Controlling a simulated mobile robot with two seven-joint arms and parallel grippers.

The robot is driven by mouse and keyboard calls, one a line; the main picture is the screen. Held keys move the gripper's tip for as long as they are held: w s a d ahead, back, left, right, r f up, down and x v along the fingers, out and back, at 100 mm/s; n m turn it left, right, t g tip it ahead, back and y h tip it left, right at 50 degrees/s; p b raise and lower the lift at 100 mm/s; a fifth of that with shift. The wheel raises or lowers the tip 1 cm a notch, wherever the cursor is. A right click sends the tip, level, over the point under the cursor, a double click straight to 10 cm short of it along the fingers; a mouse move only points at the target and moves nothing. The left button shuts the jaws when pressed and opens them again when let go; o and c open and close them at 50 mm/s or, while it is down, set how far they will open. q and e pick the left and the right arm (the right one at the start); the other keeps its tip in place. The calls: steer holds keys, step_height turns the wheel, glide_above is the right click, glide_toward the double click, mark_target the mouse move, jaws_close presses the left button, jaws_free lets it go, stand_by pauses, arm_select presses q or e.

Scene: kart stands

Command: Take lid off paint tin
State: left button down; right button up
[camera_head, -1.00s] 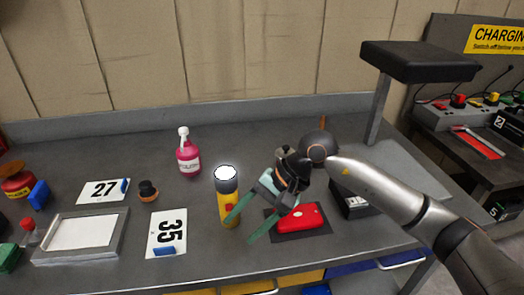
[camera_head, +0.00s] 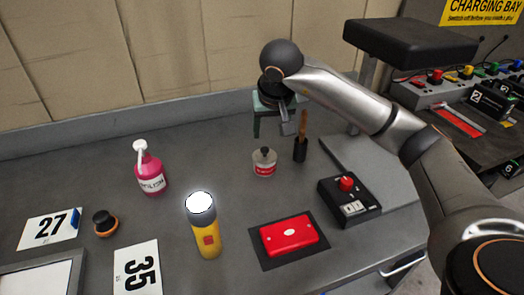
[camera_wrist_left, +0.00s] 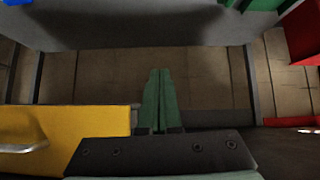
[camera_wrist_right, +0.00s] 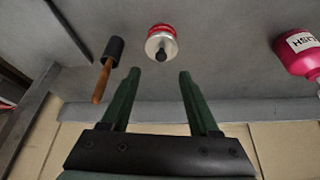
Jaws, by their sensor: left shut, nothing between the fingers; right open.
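The paint tin (camera_head: 264,168) is a small silver tin with a red and white label, standing upright on the grey bench. Its lid (camera_head: 265,155) with a black knob is on top. In the right wrist view the tin's red rim (camera_wrist_right: 161,31) and its lid (camera_wrist_right: 160,45) show beyond the fingertips, between them and apart from them. My right gripper (camera_head: 279,130) is open and empty, above and behind the tin. My left gripper (camera_wrist_left: 159,72) is shut and empty, seen only in its wrist view, near a yellow drawer front (camera_wrist_left: 70,128).
A pink bottle (camera_head: 150,172), a yellow torch (camera_head: 206,242), a red case (camera_head: 289,235) and a black switch box (camera_head: 348,205) stand around. Bare bench lies between bottle and tin.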

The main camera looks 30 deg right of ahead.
mark_target(265, 148)
steer(key=shift+w+r+p+x, duration=0.1)
steer(key=shift+w+p+x, duration=0.05)
steer(key=shift+x, duration=1.6)
steer(key=shift+w+r+p+x, duration=0.1)
steer(key=shift+w+p+x, duration=0.05)
steer(key=shift+x, duration=1.6)
steer(key=shift+w+p+x, duration=0.15)
steer(key=shift+x, duration=1.55)
steer(key=shift+d, duration=0.1)
steer(key=shift+c, duration=0.4)
jaws_close()
